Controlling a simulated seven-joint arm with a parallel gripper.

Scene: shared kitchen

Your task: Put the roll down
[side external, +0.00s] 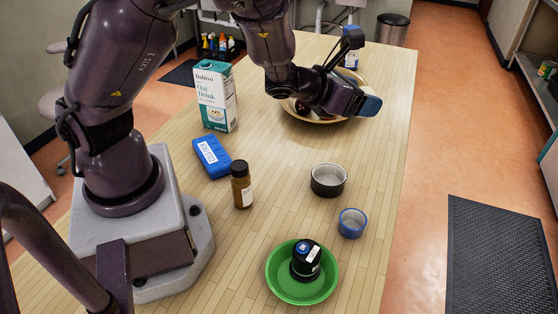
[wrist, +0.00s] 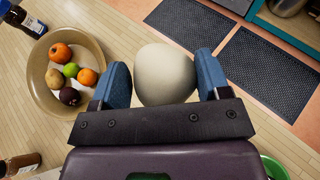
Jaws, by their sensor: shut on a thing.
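My gripper (wrist: 165,78) is shut on the roll (wrist: 164,70), a smooth, pale cream, rounded thing between its two blue fingers in the wrist view. In the side view my gripper (side external: 369,104) is held up over the right part of the wooden table, beside and partly in front of a tan bowl (side external: 317,120). The roll is apart from the bowl in the wrist view.
The tan bowl holds several fruits (wrist: 70,72). A carton (side external: 216,98), blue box (side external: 211,157), brown bottle (side external: 242,185), dark-sided bowl (side external: 328,181), blue cup (side external: 352,223) and green plate (side external: 282,284) with a dark jar (side external: 305,261) stand nearer. The table's (side external: 385,150) right strip is clear.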

